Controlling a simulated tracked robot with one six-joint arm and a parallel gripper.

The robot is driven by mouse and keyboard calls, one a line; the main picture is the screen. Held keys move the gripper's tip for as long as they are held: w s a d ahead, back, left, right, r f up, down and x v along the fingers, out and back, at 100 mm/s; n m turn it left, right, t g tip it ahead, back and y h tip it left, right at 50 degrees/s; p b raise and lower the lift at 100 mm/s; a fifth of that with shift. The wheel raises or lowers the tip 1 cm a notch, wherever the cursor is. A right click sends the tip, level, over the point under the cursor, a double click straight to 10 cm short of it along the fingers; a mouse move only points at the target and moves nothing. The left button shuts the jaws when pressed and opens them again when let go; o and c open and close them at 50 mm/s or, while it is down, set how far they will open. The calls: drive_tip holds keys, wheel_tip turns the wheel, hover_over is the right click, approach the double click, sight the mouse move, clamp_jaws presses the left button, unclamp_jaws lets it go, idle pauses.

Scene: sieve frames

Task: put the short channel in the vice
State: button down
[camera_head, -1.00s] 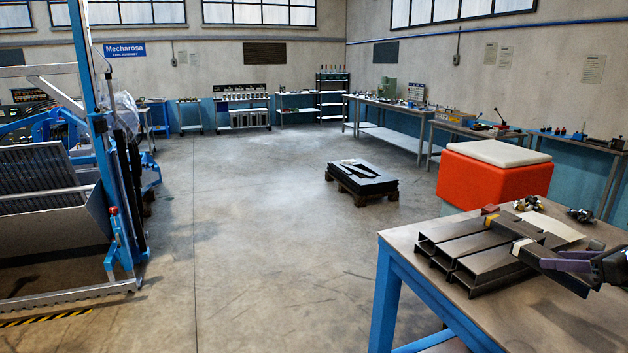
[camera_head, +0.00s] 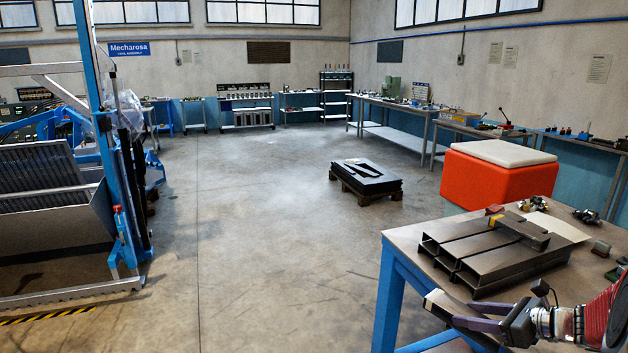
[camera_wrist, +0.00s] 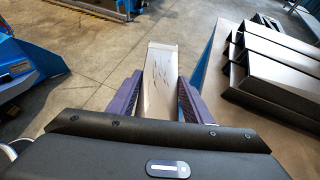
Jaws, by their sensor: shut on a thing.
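A short grey metal channel (camera_wrist: 158,75) with dark scratch marks is between the purple fingers of my gripper (camera_wrist: 160,88) in the wrist view, and my gripper is shut on it. It sticks out past the fingertips. In the head view my gripper (camera_head: 460,317) is at the lower right, in front of the blue-legged table's left edge, with the held piece small and partly hidden. I cannot make out a vice for certain in either view.
Long dark channels (camera_head: 480,262) lie side by side on the table (camera_head: 402,244), with a shorter bar (camera_head: 522,229) across them. Small parts lie behind and to the right. An orange box (camera_head: 485,180) stands behind. A low pallet (camera_head: 366,180) sits on open floor.

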drive_tip(key=a+f+n+g+y, duration=0.1)
drive_tip(key=a+f+n, duration=0.1)
drive_tip(key=a+f, duration=0.6)
drive_tip(key=a+f+n+g+y, duration=0.2)
drive_tip(key=a+f, duration=0.6)
drive_tip(key=a, duration=0.9)
drive_tip(key=shift+w+a, duration=0.15)
drive_tip(key=shift+a, duration=0.05)
drive_tip(key=shift+r, duration=0.1)
wheel_tip(320, 180, up, 12)
drive_tip(key=w+m+t+h, duration=0.2)
drive_tip(key=m+t+h, duration=0.2)
drive_tip(key=m+h, duration=0.2)
drive_tip(key=shift+w+r+m+t, duration=0.2)
drive_tip(key=shift+w+m+t, duration=0.1)
drive_tip(key=shift+m, duration=0.4)
drive_tip(key=shift+s, duration=0.15)
